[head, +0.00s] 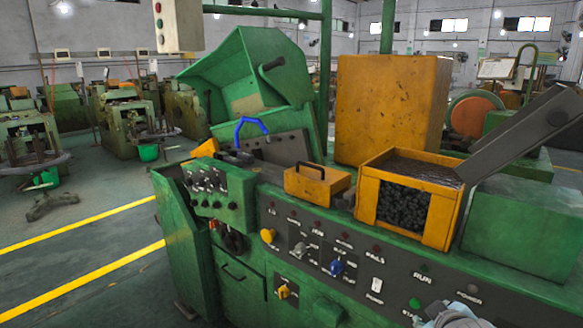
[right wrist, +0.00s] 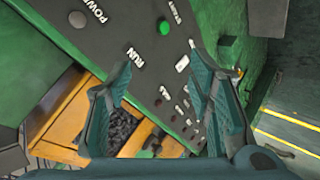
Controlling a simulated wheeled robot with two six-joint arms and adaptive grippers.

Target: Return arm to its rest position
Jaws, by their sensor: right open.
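My right gripper (right wrist: 160,68) shows in the right wrist view with its two teal fingers spread apart and nothing between them. My left arm and left gripper are not in view.
The green heading machine (head: 240,285) fills the front. On it stand an orange bin of dark parts (head: 440,222), a small orange box (head: 315,188) and a large orange block (head: 390,105). A grey chute (head: 520,130) slopes at right. Open floor (head: 85,240) with yellow lines lies left.

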